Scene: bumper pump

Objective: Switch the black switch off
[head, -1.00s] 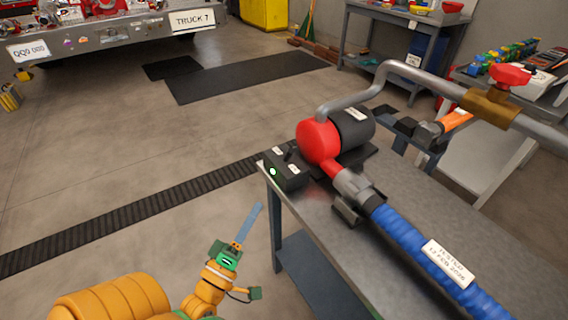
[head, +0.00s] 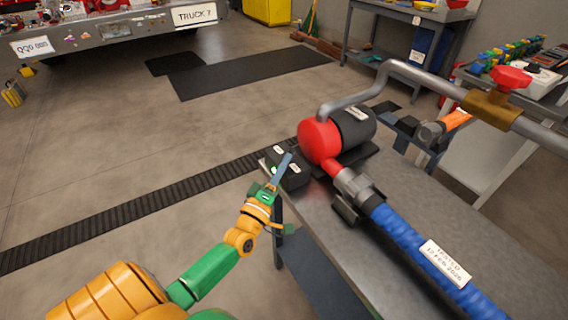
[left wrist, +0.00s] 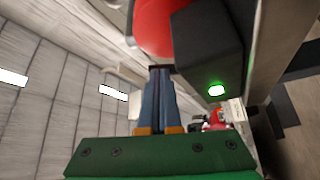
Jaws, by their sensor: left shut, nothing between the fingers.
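A small black switch box (head: 296,177) with white labels and a lit green lamp (head: 274,170) sits at the left corner of the grey bench. The black switch on its top is hidden behind my fingers in the head view. My left gripper (head: 287,158) is shut and empty, its long blue fingers overlapping the box. In the left wrist view the fingers (left wrist: 160,70) reach up beside the dark box (left wrist: 205,45), whose green lamp (left wrist: 216,90) glows. I cannot tell whether the fingertips touch the switch. My right gripper is not in view.
A red and black pump (head: 318,139) stands on the bench (head: 420,225) just right of the box, with a blue hose (head: 405,235) running toward the front. A grey pipe (head: 430,76) with a red valve handle arches over the right side.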

